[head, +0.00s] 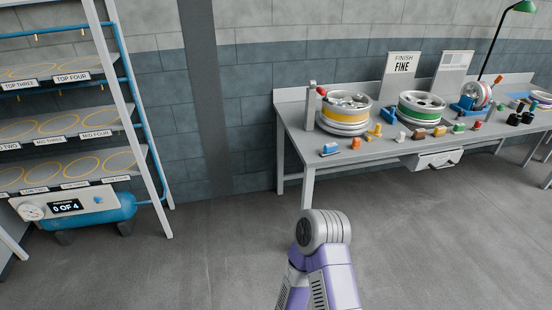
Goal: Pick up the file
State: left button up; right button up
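I cannot make out a file for certain in the head view. Several small coloured items lie along the front of the grey workbench (302,134), too small to name surely. Among them are a blue and white piece (330,149), an orange piece (356,144) and a yellow piece (375,131). Neither of my grippers shows. Only a purple and silver part of my own body shows at the bottom centre, well short of the bench.
Wheels with a yellow band (345,121) and a green band (421,115) lie on the bench. A "FINISH FINE" sign (403,64) stands behind. A shelf rack (150,165) with a blue tank (110,210) is at left. Open floor (225,245) lies before the bench.

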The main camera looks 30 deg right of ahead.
aim_at(331, 150)
jog(key=u, duration=0.1)
jog(key=i, duration=0.85)
jog(key=z, duration=0.8)
jog(key=i, duration=1.4)
jog(key=z, duration=1.15)
